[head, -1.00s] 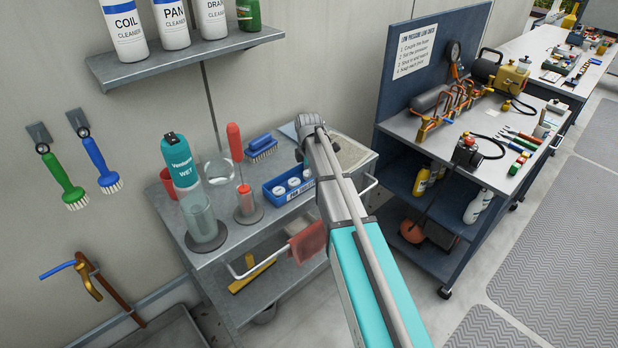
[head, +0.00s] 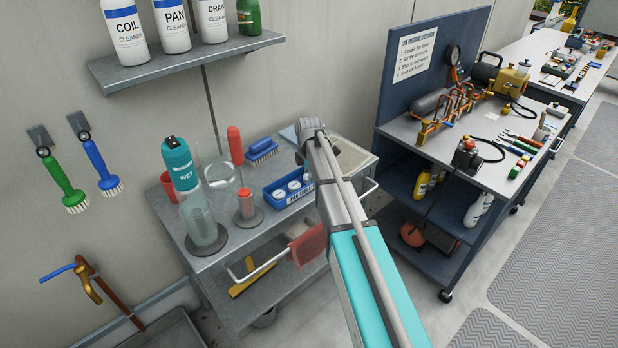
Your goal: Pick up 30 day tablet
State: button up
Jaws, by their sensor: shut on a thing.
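A blue tray (head: 270,196) with a "PAN TABLETS" label stands on the grey cart. White round tablets (head: 294,186) sit in it, each with a dark mark on top; I cannot read the markings. My gripper (head: 303,150) is over the cart just behind and right of the tray, seen from its back. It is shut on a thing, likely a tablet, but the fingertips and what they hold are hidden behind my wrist. My forearm also covers the right end of the tray.
A blue workbench (head: 440,235) stands close on the right.

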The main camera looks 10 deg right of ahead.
jog(key=shift+r, duration=0.25)
jog(key=shift+r+p, duration=0.75)
jog(key=shift+p, duration=0.2)
jog(key=s+r+p, duration=1.1)
jog(key=s, duration=0.3)
